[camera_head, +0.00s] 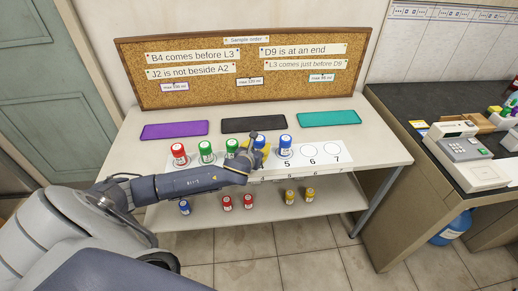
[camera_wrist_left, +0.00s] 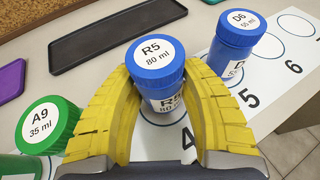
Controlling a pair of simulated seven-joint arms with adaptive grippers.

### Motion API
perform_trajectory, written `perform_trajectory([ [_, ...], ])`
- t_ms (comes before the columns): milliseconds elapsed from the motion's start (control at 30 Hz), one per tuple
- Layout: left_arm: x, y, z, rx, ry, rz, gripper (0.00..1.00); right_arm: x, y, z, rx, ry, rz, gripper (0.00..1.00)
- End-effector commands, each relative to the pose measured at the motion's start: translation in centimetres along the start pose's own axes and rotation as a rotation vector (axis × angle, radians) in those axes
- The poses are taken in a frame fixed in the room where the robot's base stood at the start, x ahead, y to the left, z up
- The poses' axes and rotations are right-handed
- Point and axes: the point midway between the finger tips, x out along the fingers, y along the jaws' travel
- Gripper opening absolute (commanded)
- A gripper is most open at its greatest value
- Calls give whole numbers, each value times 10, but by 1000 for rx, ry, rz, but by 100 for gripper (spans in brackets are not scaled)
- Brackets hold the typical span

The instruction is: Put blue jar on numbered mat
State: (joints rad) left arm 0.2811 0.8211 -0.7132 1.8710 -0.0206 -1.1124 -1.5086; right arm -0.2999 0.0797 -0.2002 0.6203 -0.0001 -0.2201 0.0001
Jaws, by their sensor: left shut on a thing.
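My left gripper (camera_wrist_left: 160,95) is shut on a blue jar labelled R5 80 ml (camera_wrist_left: 157,60). The jar is upright at spot 4 of the white numbered mat (camera_wrist_left: 277,87); I cannot tell whether its base touches the mat. In the head view my left gripper (camera_head: 259,150) is over the mat (camera_head: 347,148), and the wrist hides most of the held jar. A second blue jar, D6 55 ml (camera_wrist_left: 238,40), stands at spot 5, which also shows in the head view (camera_head: 285,144). A green jar, A9 35 ml (camera_wrist_left: 47,125), stands left of my fingers. My right gripper is out of view.
A red jar (camera_head: 179,153) and a green jar (camera_head: 206,150) stand further left on the mat. Spots 6 and 7 are empty. Purple (camera_head: 174,130), black (camera_head: 254,125) and teal (camera_head: 330,118) trays lie behind. Several jars stand on the lower shelf (camera_head: 268,212).

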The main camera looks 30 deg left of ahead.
Motion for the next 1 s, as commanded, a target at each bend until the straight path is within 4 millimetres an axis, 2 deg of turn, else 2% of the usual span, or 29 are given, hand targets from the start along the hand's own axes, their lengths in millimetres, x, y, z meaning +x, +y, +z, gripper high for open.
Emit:
perform_trajectory([
  [100,3,0,-6,0,0,1,10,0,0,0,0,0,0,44],
  [567,4,0,-10,0,-1,0,10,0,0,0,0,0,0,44],
  [600,4,0,-10,0,-1,0,47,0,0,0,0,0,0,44],
  [767,4,0,-10,0,-1,0,64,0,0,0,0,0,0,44],
  [1000,4,0,-9,0,-1,0,64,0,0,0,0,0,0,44],
])
